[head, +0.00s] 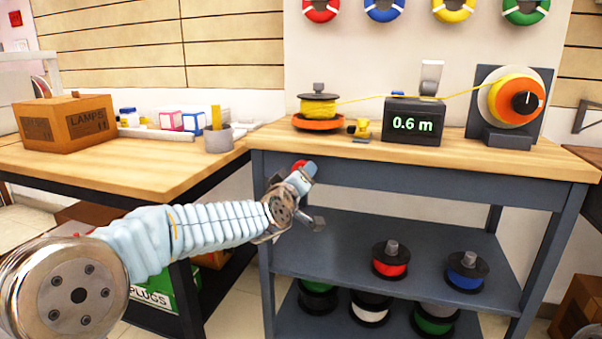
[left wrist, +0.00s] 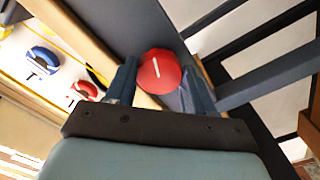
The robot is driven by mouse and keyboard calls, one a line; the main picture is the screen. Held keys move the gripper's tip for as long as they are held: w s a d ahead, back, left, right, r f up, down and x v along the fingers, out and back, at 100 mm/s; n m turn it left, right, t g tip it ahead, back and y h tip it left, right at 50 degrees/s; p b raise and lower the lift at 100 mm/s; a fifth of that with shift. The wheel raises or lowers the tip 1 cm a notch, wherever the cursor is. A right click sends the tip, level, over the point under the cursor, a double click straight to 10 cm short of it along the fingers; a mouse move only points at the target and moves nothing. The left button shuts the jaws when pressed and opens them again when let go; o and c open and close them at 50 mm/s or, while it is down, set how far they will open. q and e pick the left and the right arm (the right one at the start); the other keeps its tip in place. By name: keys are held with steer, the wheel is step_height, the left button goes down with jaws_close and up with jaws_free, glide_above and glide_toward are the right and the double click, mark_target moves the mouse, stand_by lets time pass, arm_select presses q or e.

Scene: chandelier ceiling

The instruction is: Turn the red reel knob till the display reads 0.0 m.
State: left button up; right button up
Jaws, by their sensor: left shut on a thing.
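The red reel knob (left wrist: 159,72) with a white line sits on the front of the workbench, between the fingers of my left gripper (left wrist: 155,88) in the left wrist view. In the head view a small part of the knob (head: 299,165) shows behind my left gripper (head: 310,182). The left gripper is shut on the knob. The display (head: 413,122) on the bench top reads 0.6 m. A yellow line runs from the spool (head: 318,104) on the left, over the display, to the orange and yellow reel (head: 516,100) on the right. My right gripper is not in view.
The wooden bench top (head: 480,158) has free room at its front. A red spool (head: 390,262) and a blue spool (head: 467,272) stand on the shelf below. A cardboard box (head: 66,122) and a grey cup (head: 218,139) stand on the left table.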

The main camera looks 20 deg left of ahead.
arm_select(q)
steer(key=shift+f+m+p, duration=0.2)
steer(key=shift+m+p, duration=0.2)
steer(key=shift+m, duration=1.1)
steer(key=o, duration=1)
steer(key=shift+o, duration=0.2)
steer(key=shift+r, duration=0.1)
steer(key=s, duration=1.4)
steer(key=shift+a, duration=0.3)
steer(key=shift+w, duration=0.1)
